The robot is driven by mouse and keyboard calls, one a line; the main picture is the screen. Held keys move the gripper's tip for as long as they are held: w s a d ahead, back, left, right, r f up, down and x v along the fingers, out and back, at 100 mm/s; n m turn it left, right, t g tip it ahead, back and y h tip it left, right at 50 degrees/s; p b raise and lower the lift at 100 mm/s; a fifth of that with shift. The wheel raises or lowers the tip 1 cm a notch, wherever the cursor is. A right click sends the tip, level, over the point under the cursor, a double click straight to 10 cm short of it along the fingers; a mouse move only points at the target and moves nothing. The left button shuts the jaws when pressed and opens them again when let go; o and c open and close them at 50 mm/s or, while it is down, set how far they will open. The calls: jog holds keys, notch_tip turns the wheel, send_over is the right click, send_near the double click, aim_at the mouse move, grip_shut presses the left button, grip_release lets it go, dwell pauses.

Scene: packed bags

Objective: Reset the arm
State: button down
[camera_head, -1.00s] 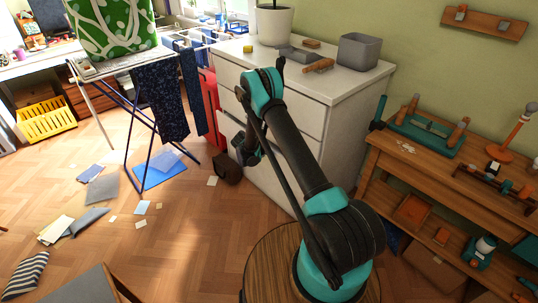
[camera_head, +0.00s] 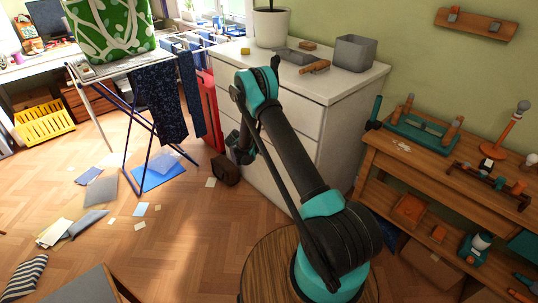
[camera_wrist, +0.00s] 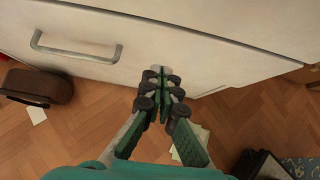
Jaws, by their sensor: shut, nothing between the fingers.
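My arm rises from the round wooden-topped base in the head view and bends down in front of the white drawer cabinet (camera_head: 300,130). My gripper (camera_head: 240,152) hangs low beside the cabinet's left front, partly behind my own arm. In the wrist view my gripper (camera_wrist: 160,82) points toward the white drawer front (camera_wrist: 190,45). Its fingers are together and hold nothing. Whether the fingertips touch the cabinet I cannot tell.
A brown bin-like object (camera_head: 226,170) stands on the floor by the cabinet. A drying rack (camera_head: 122,110) with dark cloths stands left. A wooden shelf table (camera_head: 440,170) with tools is right. Papers and cushions litter the left floor.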

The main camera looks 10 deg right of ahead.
jog(key=v, duration=0.7)
jog(key=s+d+r+m+y, duration=0.1)
jog(key=s+d+r+m, duration=0.25)
jog(key=s+r, duration=0.3)
jog(key=s+d+r+m+g+y, duration=0.1)
jog(key=s+d+r+m+y, duration=0.15)
jog(key=s+r+m, duration=0.35)
jog(key=s+d+r+m, duration=0.35)
jog(key=s+r, duration=0.25)
jog(key=r, duration=0.2)
jog(key=s+d+r+m+y, duration=0.1)
jog(key=s+m, duration=1.1)
jog(key=s, duration=1.2)
jog(key=shift+s+d+r+y, duration=0.2)
jog(key=shift+s+d+y, duration=0.3)
jog(key=shift+y, duration=0.85)
jog(key=shift+w+d, duration=0.1)
